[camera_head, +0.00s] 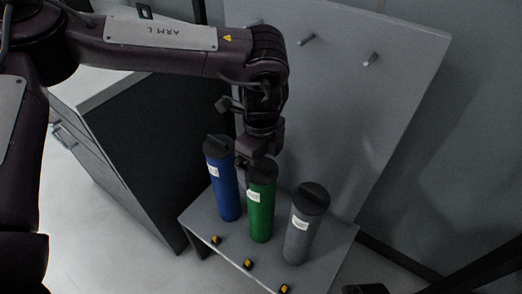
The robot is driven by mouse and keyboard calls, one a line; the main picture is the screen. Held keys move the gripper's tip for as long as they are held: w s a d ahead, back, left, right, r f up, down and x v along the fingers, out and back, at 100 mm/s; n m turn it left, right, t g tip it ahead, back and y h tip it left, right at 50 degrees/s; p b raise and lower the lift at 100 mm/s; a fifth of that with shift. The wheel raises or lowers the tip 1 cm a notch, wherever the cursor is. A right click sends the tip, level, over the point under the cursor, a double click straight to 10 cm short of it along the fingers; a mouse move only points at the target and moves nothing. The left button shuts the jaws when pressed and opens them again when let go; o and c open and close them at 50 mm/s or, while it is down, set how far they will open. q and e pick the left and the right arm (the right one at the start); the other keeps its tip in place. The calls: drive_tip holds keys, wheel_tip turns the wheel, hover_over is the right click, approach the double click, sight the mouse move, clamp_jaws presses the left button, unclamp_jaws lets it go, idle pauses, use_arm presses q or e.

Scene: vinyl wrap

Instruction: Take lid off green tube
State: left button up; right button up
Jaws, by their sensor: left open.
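The green tube (261,210) stands upright on a small grey table, between two other tubes. Its dark lid (263,170) is on its top. My left gripper (257,160) comes down from above at the green tube's lid, close behind or around it. The fingers are dark against the dark lid, so I cannot tell if they touch it. My left gripper is open. My right gripper is not clearly in view; a dark piece shows at the bottom right edge.
A blue tube (227,192) stands to the left and a grey tube (302,232) to the right, both with dark lids. The grey table (205,225) has yellow-black knobs at its front. A grey panel with pegs (350,110) rises behind. A cabinet (150,140) stands left.

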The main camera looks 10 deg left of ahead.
use_arm(q)
drive_tip(key=shift+f, duration=0.2)
drive_tip(key=c, duration=1.1)
drive_tip(key=shift+o, duration=0.2)
drive_tip(key=shift+r, duration=0.15)
drive_tip(key=shift+r+p, duration=1.4)
drive_tip(key=shift+p, duration=0.2)
